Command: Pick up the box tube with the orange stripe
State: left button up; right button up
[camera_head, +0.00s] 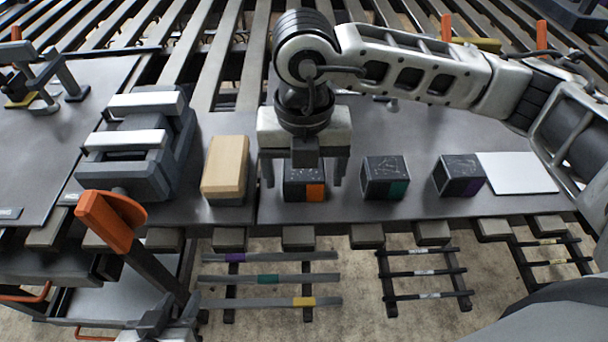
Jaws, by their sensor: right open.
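The box tube with the orange stripe (315,192) is a short dark block with an orange patch on its lower right front. It stands on the grey table, with its upper part hidden behind my right gripper. My right gripper (304,174) points down over it, fingers spread, one to the left of the tube and one to the right. Gaps show between fingers and tube, so it is not gripped. My left gripper is not in view.
A dark tube with a green stripe (384,180) and one with a purple stripe (458,177) stand to the right, beside a white plate (516,173). A wooden block (225,168) and a grey clamp-like fixture (140,150) stand left. An orange-handled lever (110,220) rises at front left.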

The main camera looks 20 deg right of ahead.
jog(key=c, duration=1.2)
jog(key=shift+c, duration=0.2)
